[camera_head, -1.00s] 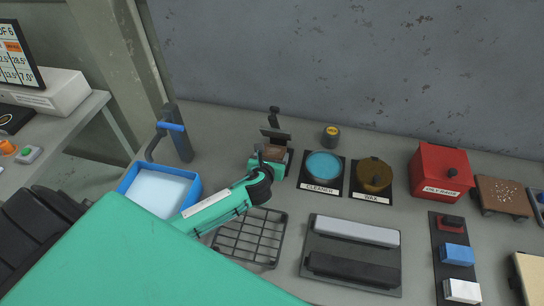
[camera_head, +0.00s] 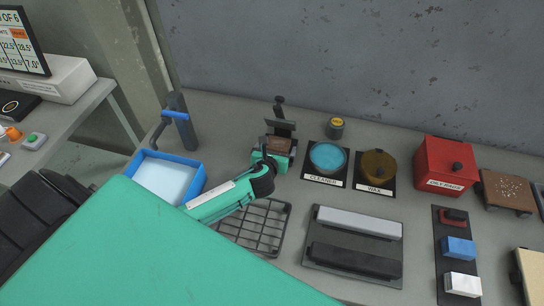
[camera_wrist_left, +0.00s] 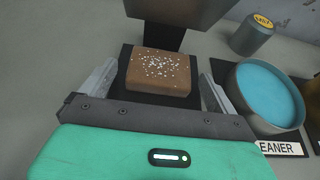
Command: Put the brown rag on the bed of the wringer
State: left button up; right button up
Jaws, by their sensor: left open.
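The brown rag, a flat block with white specks (camera_wrist_left: 158,72), lies on the black bed (camera_wrist_left: 126,52) of the wringer. It also shows in the head view (camera_head: 278,142). The wringer's raised dark plate (camera_head: 281,127) stands just behind it, and its post rises at the back. My left gripper (camera_wrist_left: 157,80) is open over the bed, with one finger on each side of the rag and a small gap at each side. In the head view its wrist hides the wringer's front. My right gripper is in neither view.
A blue basin (camera_head: 168,178) is left of my arm, and a wire rack (camera_head: 256,226) is in front. The cleaner dish (camera_head: 328,158) and wax tin (camera_head: 378,167) stand close right of the wringer. A red box (camera_head: 446,163) and a speckled brown board (camera_head: 508,190) are farther right.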

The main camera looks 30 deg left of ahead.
pick_arm(q)
jog(key=b+v, duration=0.1)
jog(key=v, duration=0.9)
jog(key=shift+s, duration=0.1)
jog(key=shift+s+d+r, duration=0.2)
jog(key=shift+s+r, duration=0.05)
jog(key=shift+s, duration=0.35)
